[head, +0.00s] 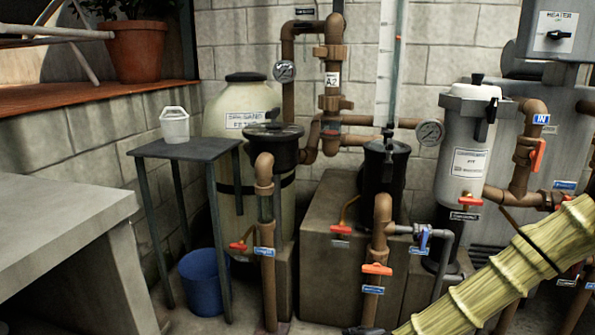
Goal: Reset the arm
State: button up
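My gripper cannot be made out in the head view. A thick, straw-coloured, ribbed length (500,275) with a dark band around it slants from the right edge down to the bottom edge, close to the camera. I cannot tell whether it is part of my arm or a thing of the place. A small dark piece (362,330) shows at the bottom edge, too cut off to identify.
A small dark table (190,149) holds a white basket (174,125), with a blue bucket (203,282) below. A grey bench (60,225) stands left. Filter tank (226,165), black pump pot (385,180), grey canister (465,150) and brown pipes crowd the middle and right.

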jog(key=s+f+n+g, duration=0.4)
jog(key=s+f+n, duration=0.3)
jog(key=s+f, duration=0.9)
jog(key=s+d+f+n+g+h, duration=0.1)
jog(key=s+d+n, duration=0.15)
jog(key=s, duration=0.45)
jog(key=s+d+f+n+g+h, duration=0.1)
jog(key=s+d+f+n+g, duration=0.15)
jog(key=s, duration=0.45)
jog(key=s+d+n+g, duration=0.1)
jog(key=s+d+n, duration=0.15)
jog(key=s, duration=0.55)
notch_tip(320, 180, up, 35)
jog(key=p, duration=3.5)
jog(key=shift+w+a+f, duration=0.2)
jog(key=shift+w+a, duration=0.05)
jog(key=shift+w, duration=0.15)
jog(key=shift+n, duration=0.25)
